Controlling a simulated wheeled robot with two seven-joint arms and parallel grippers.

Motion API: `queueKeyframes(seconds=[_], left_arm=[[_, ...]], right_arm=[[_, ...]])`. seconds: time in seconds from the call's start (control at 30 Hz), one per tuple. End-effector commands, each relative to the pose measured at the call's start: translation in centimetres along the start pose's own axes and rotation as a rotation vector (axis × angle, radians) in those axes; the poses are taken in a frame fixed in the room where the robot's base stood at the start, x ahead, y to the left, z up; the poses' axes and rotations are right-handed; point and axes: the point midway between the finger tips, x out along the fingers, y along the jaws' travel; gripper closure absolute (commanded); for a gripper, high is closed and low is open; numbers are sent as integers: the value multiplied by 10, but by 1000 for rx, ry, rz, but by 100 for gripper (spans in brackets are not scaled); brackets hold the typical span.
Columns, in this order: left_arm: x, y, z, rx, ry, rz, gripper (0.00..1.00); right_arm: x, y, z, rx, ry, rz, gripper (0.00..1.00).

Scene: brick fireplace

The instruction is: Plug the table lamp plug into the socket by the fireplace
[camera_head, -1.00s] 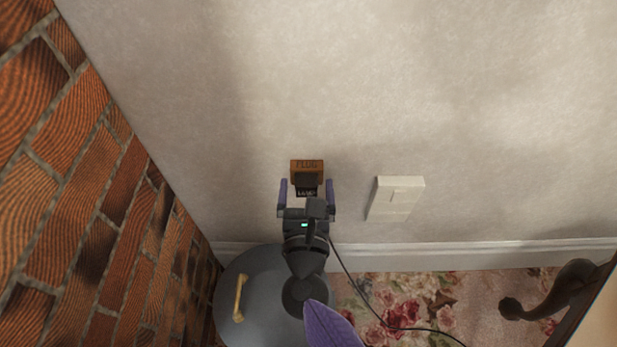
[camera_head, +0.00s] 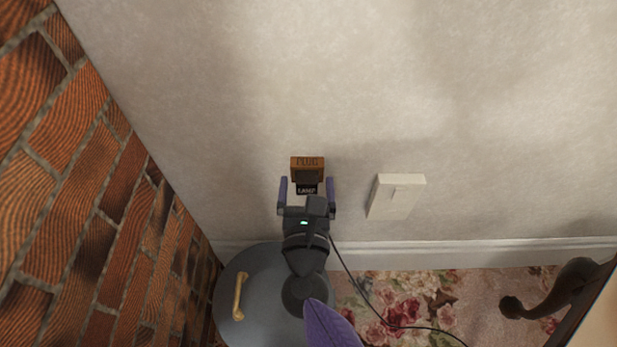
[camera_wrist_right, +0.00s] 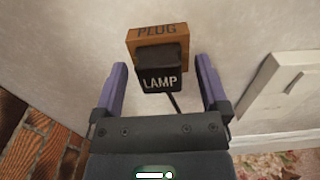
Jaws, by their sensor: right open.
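The socket (camera_head: 307,162) is an orange-brown block marked PLUG on the pale wall, right of the brick fireplace. The black lamp plug (camera_head: 307,188), marked LAMP, sits against its front in line with it. In the right wrist view the plug (camera_wrist_right: 160,80) meets the socket block (camera_wrist_right: 158,34) with no visible gap; its prongs are hidden. My right gripper (camera_head: 307,182) is open, its purple fingers either side of the plug with clear space on both sides. A dark cord (camera_wrist_right: 173,104) hangs from the plug. My left gripper is not in view.
A white wall plate (camera_head: 397,197) is right of the socket. The brick fireplace (camera_head: 85,190) fills the left. A grey round object with a brass handle (camera_head: 239,296) is below. The cord runs over the flowered carpet (camera_head: 415,300) near a dark curved furniture leg (camera_head: 560,290).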

Motion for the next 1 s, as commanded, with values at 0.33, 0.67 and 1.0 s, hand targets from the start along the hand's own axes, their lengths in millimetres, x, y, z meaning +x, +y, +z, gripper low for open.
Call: queueKeyframes(seconds=[0.33, 0.67, 1.0], left_arm=[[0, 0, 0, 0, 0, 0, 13], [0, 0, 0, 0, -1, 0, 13], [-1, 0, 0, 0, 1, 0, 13]], right_arm=[[0, 0, 0, 0, 0, 0, 65], [0, 0, 0, 0, 0, 0, 100], [-10, 0, 0, 0, 1, 0, 100]])
